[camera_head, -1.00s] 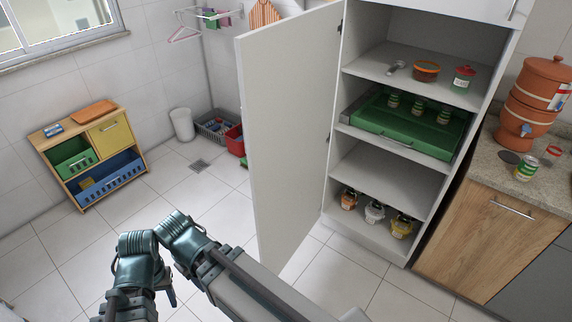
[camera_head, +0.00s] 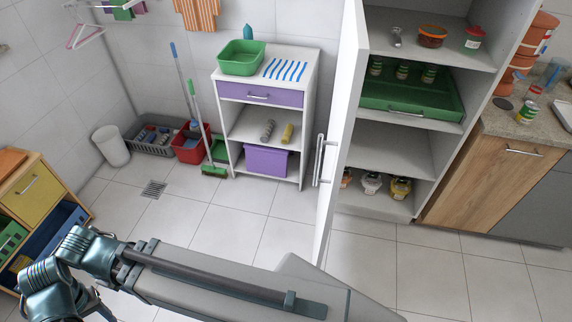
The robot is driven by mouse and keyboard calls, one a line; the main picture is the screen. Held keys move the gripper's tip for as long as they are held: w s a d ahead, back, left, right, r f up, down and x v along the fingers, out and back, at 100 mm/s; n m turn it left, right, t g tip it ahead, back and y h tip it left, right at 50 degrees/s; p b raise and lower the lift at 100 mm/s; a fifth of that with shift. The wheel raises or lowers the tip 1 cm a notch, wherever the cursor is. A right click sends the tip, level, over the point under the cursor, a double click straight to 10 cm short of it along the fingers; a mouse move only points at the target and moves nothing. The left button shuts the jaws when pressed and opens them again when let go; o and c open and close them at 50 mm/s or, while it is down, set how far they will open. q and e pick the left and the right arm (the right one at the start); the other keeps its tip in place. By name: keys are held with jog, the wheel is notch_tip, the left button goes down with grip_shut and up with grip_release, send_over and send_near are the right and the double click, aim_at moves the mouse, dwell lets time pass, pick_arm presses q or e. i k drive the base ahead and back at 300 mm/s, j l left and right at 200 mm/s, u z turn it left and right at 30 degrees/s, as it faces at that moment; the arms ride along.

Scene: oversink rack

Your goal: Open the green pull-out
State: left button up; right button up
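The green pull-out (camera_head: 412,97) is a shallow green tray on a shelf of the tall white cabinet (camera_head: 388,148). It sits pushed in, with several green cans (camera_head: 402,71) behind its front. A thin bar handle runs along its front edge. The cabinet's white door (camera_head: 341,110) stands open to the left, with its upright handle (camera_head: 319,160) facing left. One of my arms crosses the bottom left, well away from the pull-out. Neither gripper's fingertips can be made out.
A wooden counter unit (camera_head: 492,184) stands right of the cabinet. A white shelf unit with a purple drawer (camera_head: 262,93) stands behind the door. A yellow-and-blue drawer unit (camera_head: 35,192) is at the left. Tiled floor is clear in front of the cabinet.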

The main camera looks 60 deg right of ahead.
aim_at(411, 95)
jog(key=i+j, duration=0.15)
jog(key=i, duration=0.2)
jog(key=i+j+z, duration=0.1)
jog(key=i, duration=0.2)
jog(key=z, duration=2.75)
jog(key=k+l, duration=0.1)
jog(key=l, duration=0.15)
jog(key=k+l, duration=0.15)
jog(key=l, duration=0.15)
jog(key=k+l, duration=0.1)
jog(key=l, duration=0.15)
jog(key=i+l+u, duration=0.1)
jog(key=i+l, duration=0.2)
jog(key=i+l+u, duration=0.1)
jog(key=i+l, duration=0.15)
jog(key=l, duration=0.2)
jog(key=i+l+u, duration=0.1)
jog(key=i+l, duration=0.2)
jog(key=i+l+u, duration=0.1)
jog(key=i+l, duration=0.15)
jog(key=l, duration=0.3)
jog(key=i+u, duration=0.1)
jog(key=i, duration=0.25)
